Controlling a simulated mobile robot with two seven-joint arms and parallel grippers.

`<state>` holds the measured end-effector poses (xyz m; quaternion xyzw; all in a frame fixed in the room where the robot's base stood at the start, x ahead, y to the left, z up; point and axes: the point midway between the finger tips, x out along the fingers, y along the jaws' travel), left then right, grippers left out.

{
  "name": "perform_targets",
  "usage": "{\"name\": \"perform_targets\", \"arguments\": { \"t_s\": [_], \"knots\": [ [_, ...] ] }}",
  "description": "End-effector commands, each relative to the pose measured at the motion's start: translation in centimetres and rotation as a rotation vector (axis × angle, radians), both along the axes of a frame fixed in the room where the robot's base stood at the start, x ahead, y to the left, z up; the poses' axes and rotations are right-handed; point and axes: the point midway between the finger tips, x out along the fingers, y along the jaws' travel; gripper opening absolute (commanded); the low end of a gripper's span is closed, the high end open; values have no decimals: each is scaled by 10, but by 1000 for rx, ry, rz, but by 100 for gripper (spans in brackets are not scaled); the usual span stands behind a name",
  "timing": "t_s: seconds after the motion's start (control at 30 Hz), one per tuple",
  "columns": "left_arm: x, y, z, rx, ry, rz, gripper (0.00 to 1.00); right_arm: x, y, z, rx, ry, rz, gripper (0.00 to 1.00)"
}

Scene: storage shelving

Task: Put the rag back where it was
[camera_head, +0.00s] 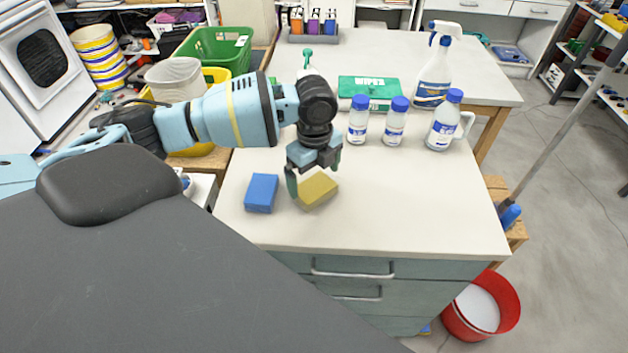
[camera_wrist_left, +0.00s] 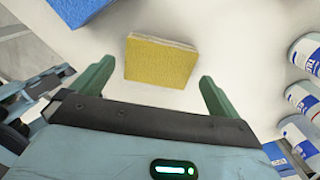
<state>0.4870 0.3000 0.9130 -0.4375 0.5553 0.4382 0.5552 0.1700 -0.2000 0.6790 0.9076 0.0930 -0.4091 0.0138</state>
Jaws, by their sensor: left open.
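I cannot make out which thing is the rag. A yellow sponge-like block (camera_head: 317,191) lies on the white countertop (camera_head: 400,215), and a blue block (camera_head: 261,193) lies to its left. My left gripper (camera_head: 312,182) is open and empty above the yellow block, partly covering it in the head view. In the left wrist view the yellow block (camera_wrist_left: 160,61) lies beyond and between the open fingertips (camera_wrist_left: 153,82), apart from both. The blue block (camera_wrist_left: 82,10) shows at the top left there. My right gripper is not in view.
White bottles with blue caps (camera_head: 394,122), a spray bottle (camera_head: 434,75) and a green wipes box (camera_head: 370,92) stand behind the gripper. A green-capped bottle (camera_head: 307,66) is behind my arm. The right front countertop is clear. A red bucket (camera_head: 482,305) stands on the floor.

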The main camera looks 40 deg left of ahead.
Motion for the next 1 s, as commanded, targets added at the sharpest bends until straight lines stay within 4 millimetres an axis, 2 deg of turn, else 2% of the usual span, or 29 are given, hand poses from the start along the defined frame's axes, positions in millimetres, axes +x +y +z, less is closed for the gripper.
{"name": "perform_targets", "arguments": {
  "t_s": [0.03,0.2,0.4,0.6,1.0],
  "knots": [
    [1,0,13,-1,-6,0,100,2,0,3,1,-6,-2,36],
    [1,0,49,-1,-6,0,100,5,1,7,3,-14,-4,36],
    [1,0,80,-2,-3,0,100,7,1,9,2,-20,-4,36],
    [0,0,93,-1,-1,0,100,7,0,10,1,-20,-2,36],
    [0,0,95,-1,1,0,100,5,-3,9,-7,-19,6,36]
  ]
}}
